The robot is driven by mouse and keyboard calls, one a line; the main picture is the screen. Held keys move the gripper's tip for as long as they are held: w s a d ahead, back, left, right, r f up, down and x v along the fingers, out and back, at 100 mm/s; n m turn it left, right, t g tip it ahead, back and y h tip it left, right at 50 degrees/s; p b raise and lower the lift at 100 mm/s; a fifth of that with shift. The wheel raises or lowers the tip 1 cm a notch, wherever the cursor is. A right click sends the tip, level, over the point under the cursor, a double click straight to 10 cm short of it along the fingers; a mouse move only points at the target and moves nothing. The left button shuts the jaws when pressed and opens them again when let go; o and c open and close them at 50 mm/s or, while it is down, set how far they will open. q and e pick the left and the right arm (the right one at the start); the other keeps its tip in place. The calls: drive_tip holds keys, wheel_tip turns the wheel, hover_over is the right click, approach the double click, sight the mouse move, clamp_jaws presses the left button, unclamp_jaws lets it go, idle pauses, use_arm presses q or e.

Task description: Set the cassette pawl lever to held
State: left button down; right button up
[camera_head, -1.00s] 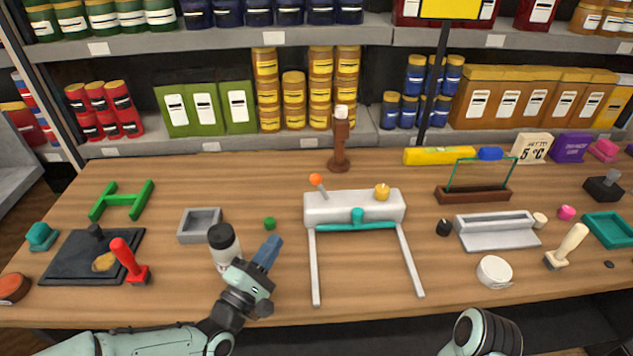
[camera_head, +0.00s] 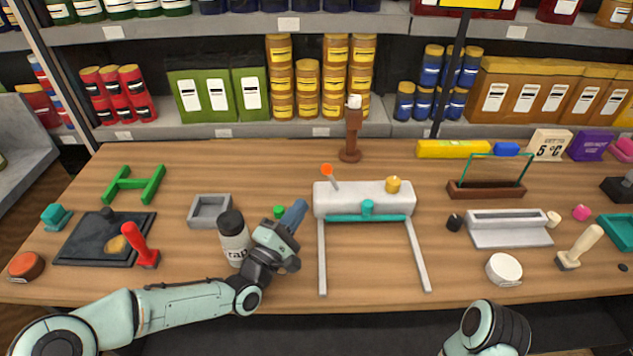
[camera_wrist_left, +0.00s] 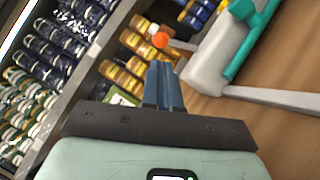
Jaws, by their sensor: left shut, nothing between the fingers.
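The cassette (camera_head: 350,199) is a white block with two long pale rails reaching toward the table's front edge and a teal bar with a teal knob (camera_head: 367,207) across its front. A lever with an orange ball tip (camera_head: 327,170) rises from its left end, leaning left. A yellow knob (camera_head: 393,185) sits on its right end. My left gripper (camera_head: 297,212) is shut and empty, left of the block and apart from it. In the left wrist view its blue fingers (camera_wrist_left: 163,88) point toward the orange tip (camera_wrist_left: 160,40). My right gripper is out of view.
A white bottle with a black cap (camera_head: 234,237) stands close to the left of my left gripper. A grey tray (camera_head: 210,210) is further left. A brown post (camera_head: 352,130) stands behind the block. The table between the rails is clear.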

sight(325, 173)
use_arm(q)
drive_tip(key=p+x, duration=0.1)
drive_tip(key=x, duration=0.7)
drive_tip(key=shift+w, duration=0.2)
drive_tip(key=shift+d+r+m, duration=0.25)
drive_tip(key=shift+r+m, duration=0.05)
drive_tip(key=shift+m, duration=0.2)
drive_tip(key=shift+d+r+m+g+p, duration=0.45)
drive_tip(key=shift+d+m+g, duration=0.1)
drive_tip(key=shift+m+g, duration=0.4)
drive_tip(key=shift+s+d+r+m+g+y, duration=0.1)
drive_tip(key=shift+d+r+m+g+y, duration=0.25)
drive_tip(key=shift+d+m, duration=0.3)
drive_tip(key=shift+d+r+m+g+y+p, duration=0.15)
drive_tip(key=shift+d+m+g+y+p, duration=0.4)
drive_tip(key=shift+m, duration=0.45)
drive_tip(key=shift+d+m, duration=0.3)
drive_tip(key=shift+d, duration=0.05)
drive_tip(key=shift+g, duration=0.25)
